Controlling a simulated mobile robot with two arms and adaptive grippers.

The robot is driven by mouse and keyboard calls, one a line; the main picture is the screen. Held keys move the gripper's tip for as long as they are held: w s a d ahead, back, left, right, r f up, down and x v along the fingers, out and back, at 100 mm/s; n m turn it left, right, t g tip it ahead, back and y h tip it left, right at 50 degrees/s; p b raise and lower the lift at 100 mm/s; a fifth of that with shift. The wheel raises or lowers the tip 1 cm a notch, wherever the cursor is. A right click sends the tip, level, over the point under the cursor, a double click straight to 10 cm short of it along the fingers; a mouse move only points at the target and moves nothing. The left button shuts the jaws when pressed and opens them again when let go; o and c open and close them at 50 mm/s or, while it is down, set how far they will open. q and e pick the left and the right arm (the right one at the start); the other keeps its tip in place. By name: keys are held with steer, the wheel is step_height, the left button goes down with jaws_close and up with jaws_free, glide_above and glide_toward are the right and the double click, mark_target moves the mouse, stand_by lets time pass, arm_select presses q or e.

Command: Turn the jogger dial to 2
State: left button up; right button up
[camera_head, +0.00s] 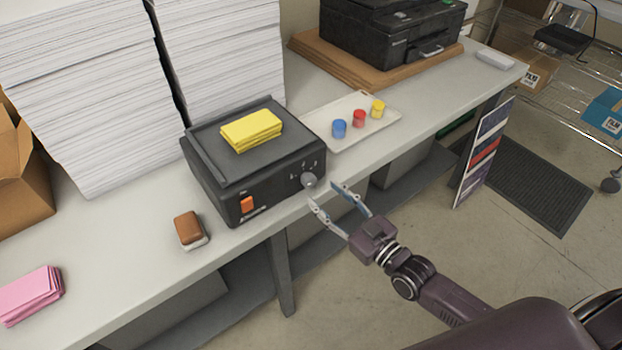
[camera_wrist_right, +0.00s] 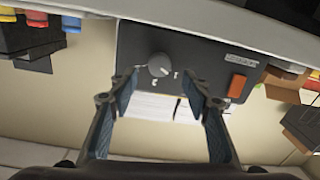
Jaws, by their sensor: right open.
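The jogger (camera_head: 262,180) is a black box on the grey worktop, with a yellow stack of slips (camera_head: 251,130) on its top. Its grey round dial (camera_head: 309,180) sits at the right of the front face, with small marks around it that I cannot read. An orange switch (camera_head: 247,204) is at the left of that face. My right gripper (camera_head: 324,193) is open and empty, its fingers pointing at the dial from just in front. In the right wrist view the dial (camera_wrist_right: 159,65) shows beyond and between the open fingers (camera_wrist_right: 164,88), apart from them. My left gripper is out of view.
A tray (camera_head: 385,124) with blue, red and yellow cups lies right of the jogger. A brown and white block (camera_head: 189,230) and pink slips (camera_head: 31,296) lie to the left. Tall paper stacks (camera_head: 84,90) stand behind. The space before the worktop edge is free.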

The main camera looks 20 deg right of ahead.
mark_target(312, 183)
steer(key=p+x, duration=0.1)
steer(key=x, duration=0.4)
steer(key=shift+w, duration=0.15)
steer(key=shift+w+a, duration=0.15)
steer(key=shift+w, duration=0.2)
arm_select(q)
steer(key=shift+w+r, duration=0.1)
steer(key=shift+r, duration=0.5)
arm_select(e)
steer(key=c, duration=1.2)
steer(key=shift+o, duration=0.2)
